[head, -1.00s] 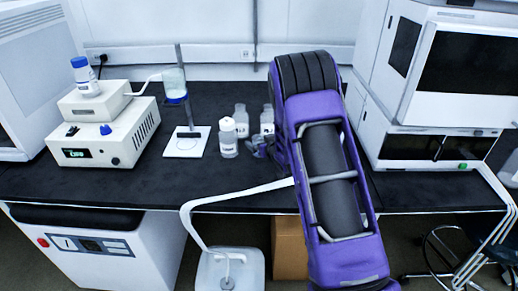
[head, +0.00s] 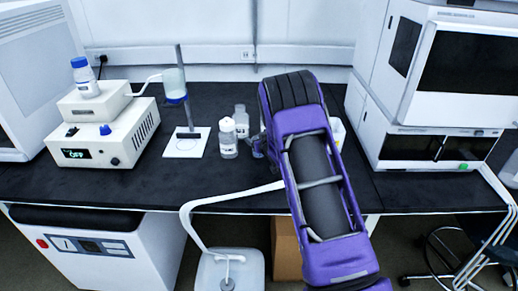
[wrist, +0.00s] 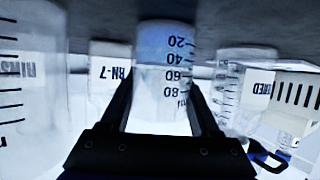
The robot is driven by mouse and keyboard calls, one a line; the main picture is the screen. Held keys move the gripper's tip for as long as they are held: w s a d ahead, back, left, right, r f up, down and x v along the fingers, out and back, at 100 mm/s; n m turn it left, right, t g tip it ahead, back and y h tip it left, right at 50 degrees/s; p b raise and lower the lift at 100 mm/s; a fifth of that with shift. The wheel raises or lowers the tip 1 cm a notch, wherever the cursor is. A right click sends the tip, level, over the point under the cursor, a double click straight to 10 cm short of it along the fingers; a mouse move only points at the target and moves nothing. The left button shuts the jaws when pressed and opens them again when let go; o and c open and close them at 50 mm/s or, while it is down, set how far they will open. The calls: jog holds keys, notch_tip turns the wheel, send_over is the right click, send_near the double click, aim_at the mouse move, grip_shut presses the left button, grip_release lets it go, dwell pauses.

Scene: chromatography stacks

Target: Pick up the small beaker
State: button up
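In the wrist view a clear small beaker (wrist: 163,75) with black graduations from 20 to 80 stands in the middle, upside down in the picture. The black fingers of my gripper (wrist: 162,92) lie along its left and right sides. They look spread, with the beaker at or between their tips; firm contact does not show. In the head view my purple arm hides the beaker and most of the gripper.
Labelled bottles (head: 228,140) (head: 241,120) stand close left of my arm. Farther left are a stand plate (head: 187,143) and a white instrument (head: 105,135). Larger graduated glassware (wrist: 30,85) (wrist: 228,90) flanks the beaker. White machines (head: 440,90) stand right.

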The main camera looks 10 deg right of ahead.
jog(key=c, duration=0.7)
jog(key=shift+c, duration=0.3)
jog(key=shift+r, duration=0.2)
